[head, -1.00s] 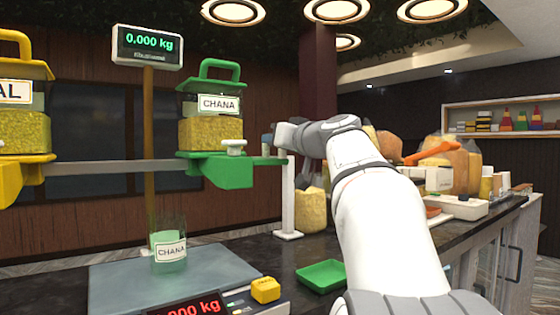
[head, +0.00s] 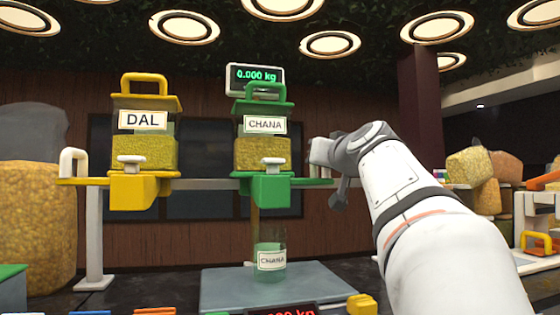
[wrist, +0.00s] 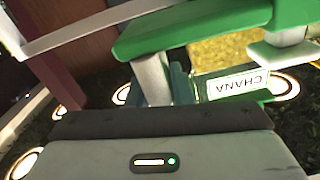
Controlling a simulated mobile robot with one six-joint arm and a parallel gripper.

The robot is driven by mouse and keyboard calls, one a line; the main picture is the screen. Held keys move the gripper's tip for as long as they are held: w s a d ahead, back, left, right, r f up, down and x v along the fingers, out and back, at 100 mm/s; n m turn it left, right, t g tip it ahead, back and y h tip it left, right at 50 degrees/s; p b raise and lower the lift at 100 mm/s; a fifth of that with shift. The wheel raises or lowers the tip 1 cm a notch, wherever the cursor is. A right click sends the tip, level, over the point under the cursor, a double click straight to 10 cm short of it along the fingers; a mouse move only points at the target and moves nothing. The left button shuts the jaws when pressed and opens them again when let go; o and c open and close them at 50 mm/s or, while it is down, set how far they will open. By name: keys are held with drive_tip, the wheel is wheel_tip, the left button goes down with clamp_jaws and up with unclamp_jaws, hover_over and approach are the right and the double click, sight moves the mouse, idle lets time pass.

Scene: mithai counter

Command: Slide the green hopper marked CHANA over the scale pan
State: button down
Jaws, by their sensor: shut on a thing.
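The green hopper marked CHANA (head: 264,188) hangs on the rail in the head view, its spout above the clear jar labelled CHANA (head: 270,262). The jar stands on the grey scale pan (head: 225,290). A white handle (head: 318,152) rises from the right end of the hopper's green bracket. My gripper (head: 328,165) is at this handle and shut on it; the fingertips are largely hidden. In the wrist view the hopper (wrist: 190,30) appears upside down at upper right, with the white handle (wrist: 152,78) just beyond my gripper.
The yellow hopper marked DAL (head: 142,190) sits left on the same rail (head: 205,184), with a gap between the two. A weight display (head: 256,76) stands behind the green hopper, reading 0.000 kg. A yellow block (head: 361,304) is at the scale's right.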

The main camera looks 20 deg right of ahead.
drive_tip(key=c, duration=1.3)
unclamp_jaws()
drive_tip(key=shift+c, duration=0.2)
drive_tip(key=shift+s+d, duration=0.1)
drive_tip(key=s+a+b, duration=0.1)
drive_tip(key=s+b, duration=0.1)
drive_tip(key=s, duration=0.5)
drive_tip(key=shift+s, duration=0.35)
